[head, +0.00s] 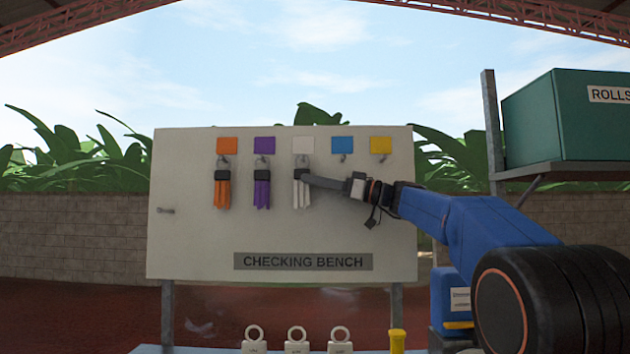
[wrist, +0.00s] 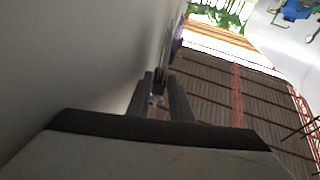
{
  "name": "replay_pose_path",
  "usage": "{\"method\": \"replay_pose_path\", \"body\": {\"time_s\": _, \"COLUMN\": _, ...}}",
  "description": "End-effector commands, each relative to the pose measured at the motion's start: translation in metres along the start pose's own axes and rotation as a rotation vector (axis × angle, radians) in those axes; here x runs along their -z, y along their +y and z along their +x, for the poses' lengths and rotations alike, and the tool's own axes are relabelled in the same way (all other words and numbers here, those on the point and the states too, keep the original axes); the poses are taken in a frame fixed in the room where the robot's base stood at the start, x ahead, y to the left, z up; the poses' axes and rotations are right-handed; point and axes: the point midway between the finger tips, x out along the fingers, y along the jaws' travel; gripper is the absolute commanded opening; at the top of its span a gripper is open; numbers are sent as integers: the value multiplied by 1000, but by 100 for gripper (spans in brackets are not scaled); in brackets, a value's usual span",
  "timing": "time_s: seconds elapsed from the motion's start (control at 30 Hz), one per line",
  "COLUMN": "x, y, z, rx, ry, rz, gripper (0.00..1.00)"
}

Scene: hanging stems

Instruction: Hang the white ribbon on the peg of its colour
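The white ribbon (head: 301,193) is a bundle of white strips with a dark head and a small ring on top. It hangs upright against the board, straight below the white square (head: 304,145). Its ring is at the peg there; the peg itself is too small to make out clearly. My gripper (head: 308,179) reaches in from the right with its tips at the dark head. In the wrist view my gripper's fingers (wrist: 160,86) stand close on either side of a small dark block, which looks like that head.
An orange ribbon (head: 222,193) and a purple ribbon (head: 262,193) hang below their own colour squares to the left. The pegs under the blue square (head: 342,144) and yellow square (head: 381,145) are bare. Several white ringed tags (head: 297,344) stand at the bottom.

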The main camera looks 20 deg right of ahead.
Motion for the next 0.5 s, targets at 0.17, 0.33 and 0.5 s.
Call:
{"method": "replay_pose_path", "body": {"time_s": 0.17, "x": -9, "y": 9, "z": -1, "rx": -10, "ry": -5, "rz": 12, "gripper": 38}}
{"method": "replay_pose_path", "body": {"time_s": 0.33, "x": -9, "y": 9, "z": -2, "rx": -11, "ry": -6, "rz": 12, "gripper": 38}}
{"method": "replay_pose_path", "body": {"time_s": 0.5, "x": -9, "y": 9, "z": -15, "rx": -14, "ry": -6, "rz": 12, "gripper": 38}}
